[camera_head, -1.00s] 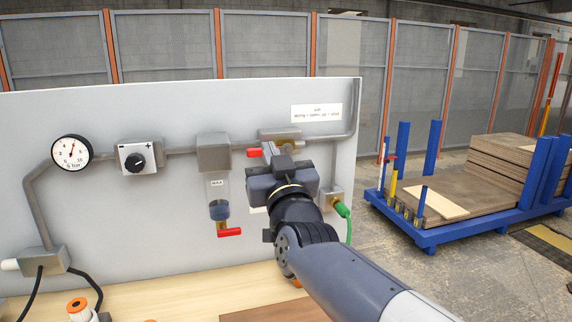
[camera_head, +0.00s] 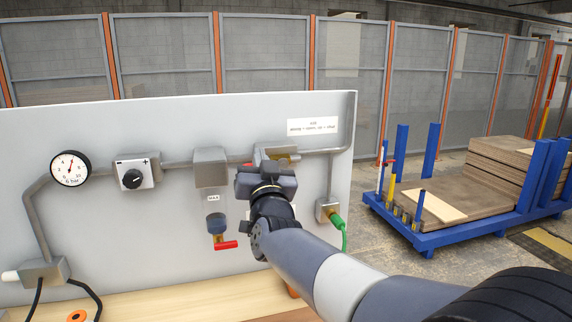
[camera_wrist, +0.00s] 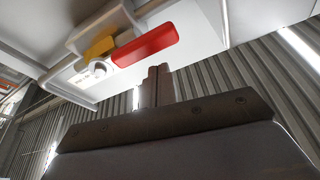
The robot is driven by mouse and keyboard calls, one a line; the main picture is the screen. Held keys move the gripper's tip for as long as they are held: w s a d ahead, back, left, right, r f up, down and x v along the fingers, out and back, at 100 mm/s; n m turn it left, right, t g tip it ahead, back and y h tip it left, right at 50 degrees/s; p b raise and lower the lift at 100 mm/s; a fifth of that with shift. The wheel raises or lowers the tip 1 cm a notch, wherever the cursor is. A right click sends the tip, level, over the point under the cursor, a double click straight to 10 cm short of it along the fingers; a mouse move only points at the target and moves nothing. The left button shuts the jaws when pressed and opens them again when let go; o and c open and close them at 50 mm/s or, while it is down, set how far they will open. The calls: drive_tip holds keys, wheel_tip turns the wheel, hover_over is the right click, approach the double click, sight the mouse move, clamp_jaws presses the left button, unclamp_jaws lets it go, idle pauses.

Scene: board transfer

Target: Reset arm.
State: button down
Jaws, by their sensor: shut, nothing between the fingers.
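My gripper (camera_head: 268,180) is in front of the grey panel (camera_head: 120,225) in the head view, just below a grey valve block (camera_head: 270,152) with a yellowish part. Its fingers are hidden there by my own wrist. In the wrist view the fingers (camera_wrist: 158,72) are closed together and empty. A red lever (camera_wrist: 146,46) on a yellow hub (camera_wrist: 100,45) is just beyond the fingertips, with a visible gap between them.
The panel carries a gauge (camera_head: 70,168), a knob box (camera_head: 137,172), a cup with a red handle (camera_head: 225,245) and a green hose plug (camera_head: 337,221). A labelled sign (camera_head: 313,126) is above the valve. A blue trolley (camera_head: 430,240) with boards stands right.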

drive_tip(key=d+r+m+h+p, duration=0.1)
drive_tip(key=m+p, duration=0.1)
drive_tip(key=m, duration=0.1)
drive_tip(key=r+m+h+p, duration=0.1)
drive_tip(key=m+p, duration=0.1)
drive_tip(key=m, duration=0.1)
drive_tip(key=d+m+h+p, duration=0.1)
drive_tip(key=m+p, duration=0.1)
drive_tip(key=shift+w+d+r+m+g+h+p, duration=0.3)
drive_tip(key=shift+w+d+r+m+h+p, duration=0.05)
drive_tip(key=shift+r+m+h+p, duration=0.05)
